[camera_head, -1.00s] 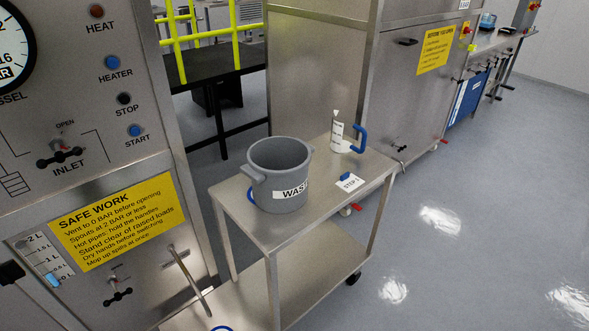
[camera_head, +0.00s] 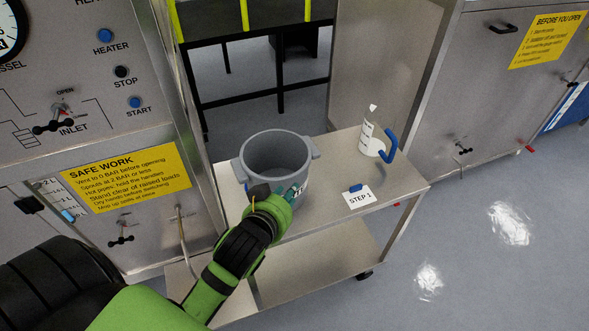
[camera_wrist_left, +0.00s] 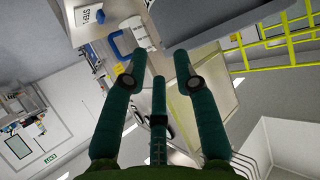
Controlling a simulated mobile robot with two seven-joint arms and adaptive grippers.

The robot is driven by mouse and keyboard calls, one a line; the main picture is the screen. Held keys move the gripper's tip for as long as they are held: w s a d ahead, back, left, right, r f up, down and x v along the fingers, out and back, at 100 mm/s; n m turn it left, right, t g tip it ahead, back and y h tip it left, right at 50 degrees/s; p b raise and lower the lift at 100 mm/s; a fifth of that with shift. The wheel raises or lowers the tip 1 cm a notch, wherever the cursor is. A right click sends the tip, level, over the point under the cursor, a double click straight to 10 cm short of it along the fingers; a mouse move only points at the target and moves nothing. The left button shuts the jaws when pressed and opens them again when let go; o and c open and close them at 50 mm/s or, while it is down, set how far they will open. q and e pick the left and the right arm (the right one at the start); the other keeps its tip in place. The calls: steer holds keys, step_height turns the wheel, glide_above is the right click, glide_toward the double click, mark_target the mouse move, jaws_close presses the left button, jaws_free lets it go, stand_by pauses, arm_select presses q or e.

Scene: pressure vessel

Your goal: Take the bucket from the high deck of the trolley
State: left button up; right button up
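The grey bucket (camera_head: 275,150), with two side handles, stands upright on the high deck of the steel trolley (camera_head: 335,190). In the head view my left gripper (camera_head: 292,189) is at the bucket's near side and hides most of its label. Whether it touches the bucket cannot be told. In the left wrist view the fingers of my left gripper (camera_wrist_left: 160,70) are spread apart with nothing between them. A grey curved surface at the top, probably the bucket (camera_wrist_left: 215,25), lies just beyond the fingertips. My right gripper is not in view.
A white jug (camera_head: 369,138) with a blue handle stands on the deck right of the bucket, near a STEP 1 card (camera_head: 359,197). The steel control panel (camera_head: 125,140) is close on the left. Open floor (camera_head: 470,240) lies to the right.

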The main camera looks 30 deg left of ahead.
mark_target(307, 163)
arm_select(q)
steer(key=shift+t, duration=0.5)
steer(key=w, duration=0.3)
steer(key=w+p, duration=0.1)
steer(key=w, duration=0.2)
steer(key=w+p, duration=0.1)
steer(key=w, duration=0.2)
steer(key=shift+a, duration=0.3)
steer(key=shift+f+p+x, duration=0.25)
steer(key=shift+p+x, duration=0.2)
steer(key=shift+x, duration=1.5)
steer(key=shift+s, duration=0.1)
jaws_close()
steer(key=shift+r, duration=0.15)
